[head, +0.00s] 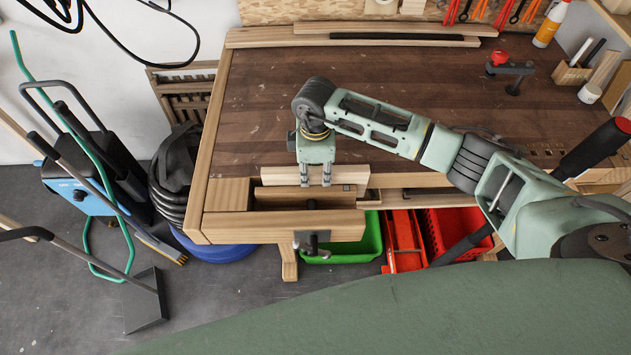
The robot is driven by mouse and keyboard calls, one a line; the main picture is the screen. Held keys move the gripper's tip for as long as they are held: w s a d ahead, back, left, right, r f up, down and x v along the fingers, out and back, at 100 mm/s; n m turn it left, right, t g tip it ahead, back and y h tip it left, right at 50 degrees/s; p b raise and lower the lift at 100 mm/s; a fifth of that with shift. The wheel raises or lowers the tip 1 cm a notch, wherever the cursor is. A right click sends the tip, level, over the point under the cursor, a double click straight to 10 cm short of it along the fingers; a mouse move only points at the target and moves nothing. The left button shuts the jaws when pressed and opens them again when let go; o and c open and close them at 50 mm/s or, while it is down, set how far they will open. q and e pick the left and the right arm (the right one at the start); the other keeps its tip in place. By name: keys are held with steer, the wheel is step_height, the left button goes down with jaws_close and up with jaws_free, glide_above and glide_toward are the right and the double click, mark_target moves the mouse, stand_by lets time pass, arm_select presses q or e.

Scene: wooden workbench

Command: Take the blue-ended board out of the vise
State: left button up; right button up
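The wooden vise is at the bench's front left corner, with its pale front jaw (280,226) and dark screw handle (311,243) facing me. A light wooden board (279,180) lies left to right behind the vise gap. No blue end shows on it, so I cannot tell whether it is the task's board or part of the vise. My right gripper (316,178) points down over this board, its two metal finger parts overlapping it in view. Whether they touch or grip it is unclear. My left gripper is out of view.
The dark bench top (255,100) is mostly clear. Long strips (350,38) lie at its back, and a red-knobbed clamp (505,66) stands back right. A green bin (345,245) and a red bin (455,228) sit below. A blue vacuum (75,192) stands left.

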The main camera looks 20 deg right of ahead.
jaws_close()
steer(key=shift+r, duration=0.15)
stand_by(0.4)
